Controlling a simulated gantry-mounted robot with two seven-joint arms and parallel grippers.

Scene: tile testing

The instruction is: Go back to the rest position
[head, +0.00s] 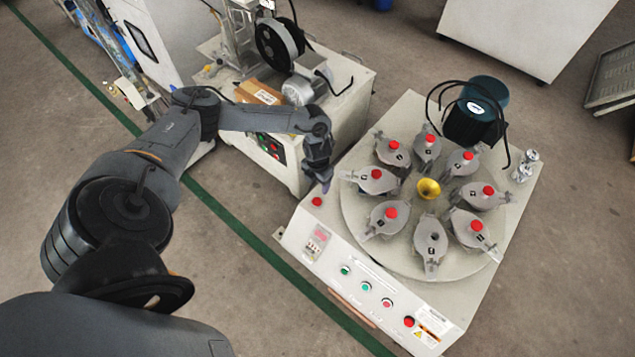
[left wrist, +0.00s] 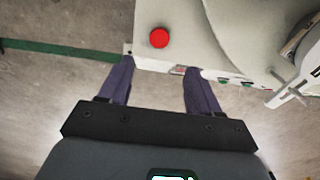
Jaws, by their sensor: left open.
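My left gripper (head: 321,181) hangs in the head view at the left corner of the white machine (head: 310,225) with the round turntable. In the left wrist view its two dark purple fingers (left wrist: 157,85) are spread apart with nothing between them. A red button (left wrist: 159,38) on the machine's corner shows just beyond the fingers; it is also in the head view (head: 317,201). The gripper looks apart from the button. My right gripper is in neither view.
Another machine (head: 345,95) stands behind my left forearm. Open floor (head: 255,215) with a green line lies in front.

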